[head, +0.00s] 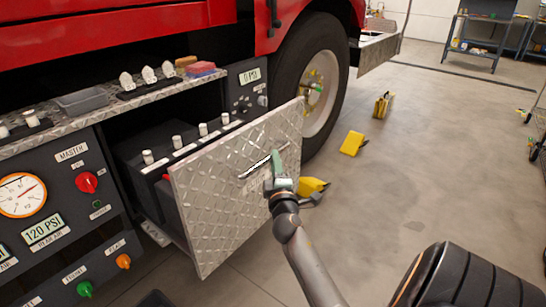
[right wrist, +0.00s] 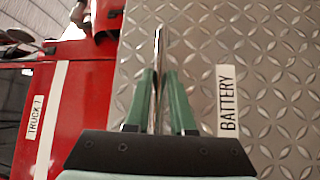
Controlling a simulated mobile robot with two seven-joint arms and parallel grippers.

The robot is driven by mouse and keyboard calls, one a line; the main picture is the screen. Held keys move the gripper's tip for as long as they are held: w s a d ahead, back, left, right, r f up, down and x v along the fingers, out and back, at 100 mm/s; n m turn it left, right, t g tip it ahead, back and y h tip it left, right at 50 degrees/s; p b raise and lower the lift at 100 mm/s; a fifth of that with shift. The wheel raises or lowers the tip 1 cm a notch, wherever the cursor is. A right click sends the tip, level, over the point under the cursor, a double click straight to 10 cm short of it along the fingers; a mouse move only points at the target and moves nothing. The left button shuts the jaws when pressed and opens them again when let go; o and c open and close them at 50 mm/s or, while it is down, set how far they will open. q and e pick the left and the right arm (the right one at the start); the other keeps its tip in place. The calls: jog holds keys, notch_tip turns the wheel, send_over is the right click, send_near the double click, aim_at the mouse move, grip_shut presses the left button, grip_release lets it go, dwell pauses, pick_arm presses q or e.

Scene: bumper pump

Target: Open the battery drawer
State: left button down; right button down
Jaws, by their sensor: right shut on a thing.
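The battery drawer has a diamond-plate front (head: 215,205) that stands out from the truck's side in the head view, so the drawer is open. Batteries with white-capped posts (head: 160,165) show behind the front. My right gripper (head: 277,165) is at the drawer's thin metal handle (head: 255,167). In the right wrist view its green fingers (right wrist: 164,100) are shut on the upright-looking handle bar (right wrist: 158,60), beside the BATTERY label (right wrist: 227,100) on the drawer front (right wrist: 270,60). My left gripper is not in view.
A panel with a pressure gauge (head: 22,195) and knobs is left of the drawer. A truck wheel (head: 318,80) stands right behind it. Yellow chocks (head: 352,143) lie on the floor. The floor to the right is mostly clear.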

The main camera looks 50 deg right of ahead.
jog(key=shift+d+r+h, duration=0.2)
jog(key=shift+r+h, duration=0.1)
jog(key=shift+r, duration=0.3)
jog(key=c, duration=0.8)
grip_release()
jog(key=shift+s+f, duration=0.1)
jog(key=shift+o, duration=0.2)
jog(key=shift+f, duration=0.15)
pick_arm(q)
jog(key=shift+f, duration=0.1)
pick_arm(e)
jog(key=shift+a+f, duration=0.1)
jog(key=shift+a, duration=0.05)
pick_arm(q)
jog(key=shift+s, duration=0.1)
